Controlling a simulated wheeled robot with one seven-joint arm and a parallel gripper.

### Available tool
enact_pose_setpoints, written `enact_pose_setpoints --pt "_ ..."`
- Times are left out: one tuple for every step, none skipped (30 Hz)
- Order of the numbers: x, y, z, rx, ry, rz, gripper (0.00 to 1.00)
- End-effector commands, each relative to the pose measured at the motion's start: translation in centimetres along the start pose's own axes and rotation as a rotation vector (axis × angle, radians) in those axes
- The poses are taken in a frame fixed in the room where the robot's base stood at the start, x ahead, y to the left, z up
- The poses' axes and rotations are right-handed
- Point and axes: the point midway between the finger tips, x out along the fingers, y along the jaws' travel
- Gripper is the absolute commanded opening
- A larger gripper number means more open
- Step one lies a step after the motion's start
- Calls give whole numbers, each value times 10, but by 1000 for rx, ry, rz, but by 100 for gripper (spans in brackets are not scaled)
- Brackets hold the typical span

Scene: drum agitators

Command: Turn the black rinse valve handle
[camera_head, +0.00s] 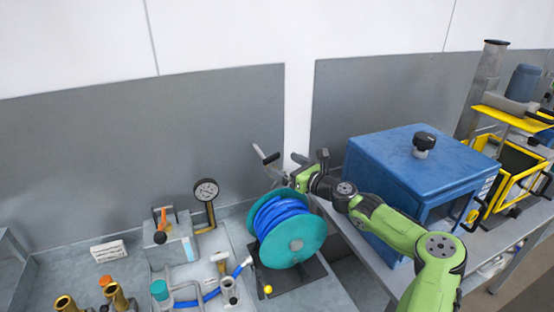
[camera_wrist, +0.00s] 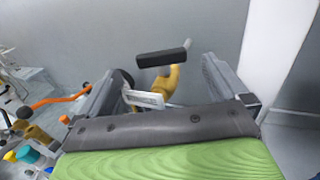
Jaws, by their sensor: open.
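The black valve handle (camera_wrist: 163,57) is a short dark bar above a brass-coloured valve body (camera_wrist: 160,82) in the wrist view. A small black bar, likely the same handle (camera_head: 271,158), shows beside the wall in the head view, behind the hose reel. My gripper (camera_wrist: 164,68) is open, with one finger on each side of the handle and valve body in the picture. No contact shows, and the gap in depth is hard to judge. In the head view my gripper (camera_head: 288,178) is just right of and below the handle, partly hard to make out.
A teal reel (camera_head: 290,240) with blue hose stands below my gripper. A blue box (camera_head: 425,175) with a black knob is to the right. A pressure gauge (camera_head: 206,190) and an orange lever (camera_head: 163,217) stand left. The grey wall panel (camera_head: 130,130) is close behind.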

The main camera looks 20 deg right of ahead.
Motion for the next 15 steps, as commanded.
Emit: enact_pose_setpoints --pt "12 1 1 1 -1 2 100" --pt "18 1 1 1 0 1 100" --pt "25 0 1 1 0 0 100" --pt "29 0 1 0 0 1 100" --pt "33 0 1 0 0 0 100" --pt "37 0 1 -1 0 -1 100" --pt "39 0 1 0 0 -1 100" --pt "40 0 1 0 0 -1 100" --pt "42 -1 0 -1 0 -2 100" --pt "42 -1 0 0 0 -2 100" --pt "42 -1 0 0 0 -2 100" --pt "42 -1 0 -1 0 -2 100" --pt "42 -1 0 0 0 -2 100" --pt "42 -1 0 0 0 -2 100" --pt "42 -1 0 0 0 -2 100"
